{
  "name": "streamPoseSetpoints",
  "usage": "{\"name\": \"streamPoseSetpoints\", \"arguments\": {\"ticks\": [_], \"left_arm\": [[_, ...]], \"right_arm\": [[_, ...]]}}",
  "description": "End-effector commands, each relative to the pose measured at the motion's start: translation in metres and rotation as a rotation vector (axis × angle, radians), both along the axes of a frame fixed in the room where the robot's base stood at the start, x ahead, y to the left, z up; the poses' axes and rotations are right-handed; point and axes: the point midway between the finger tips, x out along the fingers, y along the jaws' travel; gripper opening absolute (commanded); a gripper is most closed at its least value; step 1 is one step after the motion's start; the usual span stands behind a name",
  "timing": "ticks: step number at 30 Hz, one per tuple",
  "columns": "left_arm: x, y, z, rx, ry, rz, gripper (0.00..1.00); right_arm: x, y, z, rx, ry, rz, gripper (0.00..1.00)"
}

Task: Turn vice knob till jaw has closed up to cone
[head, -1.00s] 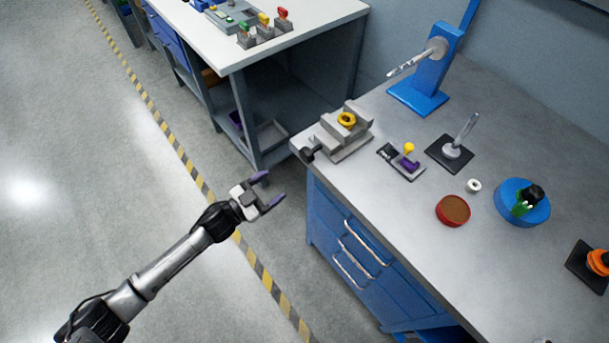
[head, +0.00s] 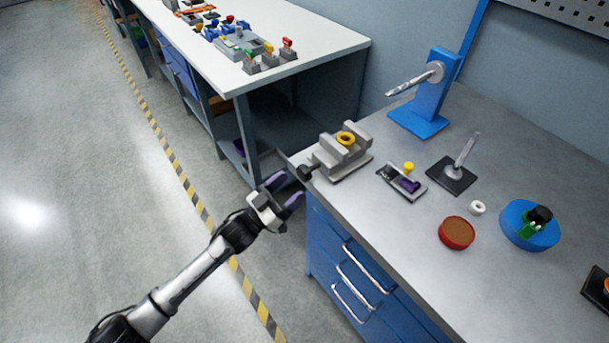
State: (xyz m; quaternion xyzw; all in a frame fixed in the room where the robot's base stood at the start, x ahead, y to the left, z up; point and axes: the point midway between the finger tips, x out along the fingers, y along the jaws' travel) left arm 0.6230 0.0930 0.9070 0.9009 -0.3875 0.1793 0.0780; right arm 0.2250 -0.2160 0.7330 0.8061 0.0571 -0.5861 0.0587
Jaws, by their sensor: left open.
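A yellow ring-like part (head: 345,138) sits between the vice's jaws; I cannot make out a cone shape or how wide the gap is. My left gripper (head: 285,190) is open and empty, just left of and below the knob in the picture, with its purple-padded fingers pointing toward it. The fingers appear apart from the knob. My right gripper is not in view.
On the workbench (head: 395,235) are a purple-and-yellow device (head: 403,180), a black-based post (head: 455,172), a red dish (head: 456,232), a white ring (head: 477,208), a blue disc (head: 529,225) and a blue stand (head: 424,105). Blue drawers (head: 350,270) are below. A white table (head: 250,40) stands behind.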

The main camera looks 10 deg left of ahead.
Motion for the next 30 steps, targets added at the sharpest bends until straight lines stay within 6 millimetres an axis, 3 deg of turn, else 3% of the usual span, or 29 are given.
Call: {"name": "streamPoseSetpoints", "arguments": {"ticks": [10,25,30], "left_arm": [[0.029,-0.031,0.017,0.0,-0.002,-0.001,0.69],[0.035,-0.037,0.021,0.001,0.0,0.0,0.69],[0.035,-0.037,0.021,0.001,0.0,0.0,0.54]], "right_arm": [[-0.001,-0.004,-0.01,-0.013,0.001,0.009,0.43],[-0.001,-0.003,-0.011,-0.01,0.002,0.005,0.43],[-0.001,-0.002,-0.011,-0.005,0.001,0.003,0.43]]}}
